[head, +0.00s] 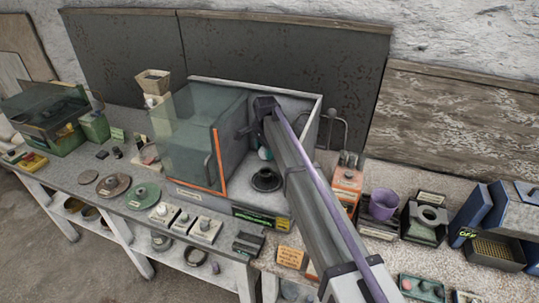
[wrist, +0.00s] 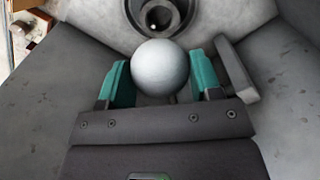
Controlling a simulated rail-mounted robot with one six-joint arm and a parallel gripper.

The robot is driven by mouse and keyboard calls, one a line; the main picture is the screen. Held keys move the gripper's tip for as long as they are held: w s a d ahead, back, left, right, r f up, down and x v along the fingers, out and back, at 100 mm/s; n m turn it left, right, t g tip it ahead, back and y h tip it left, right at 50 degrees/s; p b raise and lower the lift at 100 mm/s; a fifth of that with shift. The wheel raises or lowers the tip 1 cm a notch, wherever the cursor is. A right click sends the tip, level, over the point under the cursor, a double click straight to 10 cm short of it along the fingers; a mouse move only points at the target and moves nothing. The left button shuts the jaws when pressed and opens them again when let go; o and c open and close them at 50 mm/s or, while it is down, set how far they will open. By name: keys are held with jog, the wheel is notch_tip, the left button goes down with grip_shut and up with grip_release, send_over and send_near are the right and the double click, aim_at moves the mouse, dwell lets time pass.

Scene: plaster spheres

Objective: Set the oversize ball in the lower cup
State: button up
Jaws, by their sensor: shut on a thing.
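My gripper (wrist: 160,70) is shut on a pale grey-white ball (wrist: 160,66), with a teal finger pad on each side of it. In the head view, my arm reaches into an open-fronted grey cabinet (head: 316,106), and a bit of teal and white shows beside the arm (head: 265,153). A dark round cup (head: 266,180) with a wide base stands on the cabinet floor. In the wrist view, a dark-centred cup (wrist: 158,14) lies just beyond the ball, cut by the top edge. I cannot tell the height of the ball above it.
A clear panel with an orange edge (head: 218,160) stands at the cabinet's left. In the wrist view, grey walls (wrist: 35,90) flank the gripper closely. A purple cup (head: 383,204) and several boxes stand to the right. Discs and small blocks lie on the bench at left.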

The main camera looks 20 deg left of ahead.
jog(key=shift+f, duration=0.1)
notch_tip(320, 180, down, 6)
jog(key=b, duration=0.5)
jog(key=shift+r+b, duration=0.25)
jog(key=shift+b, duration=0.1)
jog(key=shift+f+b, duration=1.15)
dwell(0.8)
jog(key=o, duration=1)
notch_tip(320, 180, up, 4)
jog(key=p, duration=0.4)
jog(key=shift+r, duration=0.15)
